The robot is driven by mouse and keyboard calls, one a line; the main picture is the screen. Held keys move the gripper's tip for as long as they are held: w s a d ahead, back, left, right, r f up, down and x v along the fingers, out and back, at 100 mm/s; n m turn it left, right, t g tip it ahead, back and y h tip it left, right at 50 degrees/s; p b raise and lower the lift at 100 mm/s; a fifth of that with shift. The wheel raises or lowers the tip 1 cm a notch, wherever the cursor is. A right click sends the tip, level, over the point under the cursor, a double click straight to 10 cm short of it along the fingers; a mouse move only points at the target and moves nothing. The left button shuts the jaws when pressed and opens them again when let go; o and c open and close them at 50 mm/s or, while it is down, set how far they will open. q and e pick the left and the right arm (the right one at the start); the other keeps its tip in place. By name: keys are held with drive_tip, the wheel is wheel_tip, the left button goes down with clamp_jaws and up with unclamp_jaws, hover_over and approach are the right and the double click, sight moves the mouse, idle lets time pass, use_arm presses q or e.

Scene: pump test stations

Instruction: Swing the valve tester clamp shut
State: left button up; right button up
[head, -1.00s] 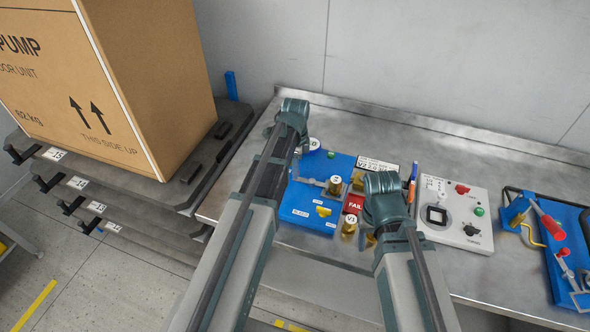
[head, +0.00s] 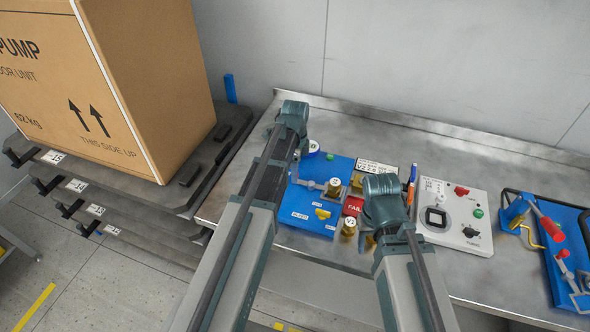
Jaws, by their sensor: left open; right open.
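A blue plate (head: 300,213) lies on the metal bench, with a grey bar, brass valve pieces (head: 333,186) and a yellow handle (head: 322,213). A second blue plate (head: 565,262), at the right edge, carries red-handled levers (head: 552,229). I cannot tell for sure which one is the valve tester clamp. My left gripper (head: 292,118) is over the left back corner of the first plate. My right gripper (head: 384,193) is over its right edge and hides part of it. Both are open; their fingertips are mostly hidden from above.
A red FAIL sign (head: 353,206) and a brass valve (head: 348,228) marked V1 stand beside the first plate. A white control box (head: 455,215) with buttons stands between the plates. A large carton (head: 150,90) sits on dark stacked trays at left. The bench's back is clear.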

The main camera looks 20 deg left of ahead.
use_arm(q)
wheel_tip(320, 180, up, 14)
drive_tip(key=p, duration=1.3)
drive_tip(key=shift+p, duration=0.4)
use_arm(e)
wheel_tip(320, 180, up, 14)
use_arm(q)
drive_tip(key=shift+f, duration=0.1)
use_arm(e)
drive_tip(key=shift+f, duration=0.15)
use_arm(q)
drive_tip(key=s+d+f+n+b, duration=0.4)
drive_tip(key=s+d+n, duration=0.2)
drive_tip(key=s, duration=0.3)
drive_tip(key=s+d+f+n+y+b, duration=0.1)
drive_tip(key=s+d+f+n+b, duration=0.3)
drive_tip(key=s+d, duration=0.4)
drive_tip(key=shift+s+d+f+n+b, duration=0.2)
drive_tip(key=shift+s+d+n+b, duration=0.1)
drive_tip(key=shift+s+n, duration=0.8)
use_arm(e)
wheel_tip(320, 180, down, 8)
drive_tip(key=shift+f, duration=0.25)
